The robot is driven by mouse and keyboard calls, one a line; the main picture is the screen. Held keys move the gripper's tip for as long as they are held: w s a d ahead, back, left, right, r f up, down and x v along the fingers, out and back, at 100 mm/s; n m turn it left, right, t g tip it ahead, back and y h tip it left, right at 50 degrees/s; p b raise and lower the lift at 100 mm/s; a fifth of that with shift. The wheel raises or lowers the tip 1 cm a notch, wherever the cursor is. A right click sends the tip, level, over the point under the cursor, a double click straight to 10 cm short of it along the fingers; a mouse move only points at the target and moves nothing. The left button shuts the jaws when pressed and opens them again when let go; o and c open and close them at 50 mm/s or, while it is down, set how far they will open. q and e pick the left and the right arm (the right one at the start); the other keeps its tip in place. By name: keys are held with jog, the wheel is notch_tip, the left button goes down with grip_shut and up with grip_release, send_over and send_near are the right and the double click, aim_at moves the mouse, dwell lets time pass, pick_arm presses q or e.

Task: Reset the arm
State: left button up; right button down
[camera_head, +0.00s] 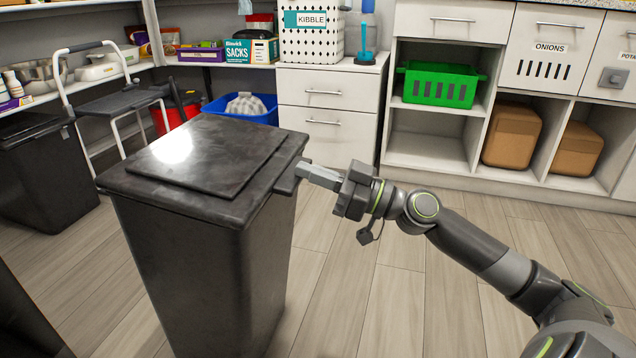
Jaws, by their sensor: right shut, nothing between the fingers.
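My right arm reaches in from the lower right. My right gripper (316,175) is shut and empty, with its fingers pointing left at the right edge of the black bin (205,270). The fingertips are at the small tab on the right side of the bin's lid (255,190); I cannot tell whether they touch it. The lid lies flat and closed on the bin. My left gripper is not in view.
White drawers (325,125) stand behind the bin, with a kibble container (311,38) on top. A green basket (438,84) sits in the shelf unit at the back. A step stool (120,100) and second dark bin (45,175) stand left. The wooden floor (400,300) is clear.

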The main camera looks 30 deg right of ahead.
jog(key=shift+s+d+f+b, duration=0.25)
jog(key=shift+s+f+b, duration=0.15)
jog(key=shift+f, duration=0.2)
jog(key=shift+s, duration=0.1)
jog(key=shift+r, duration=0.1)
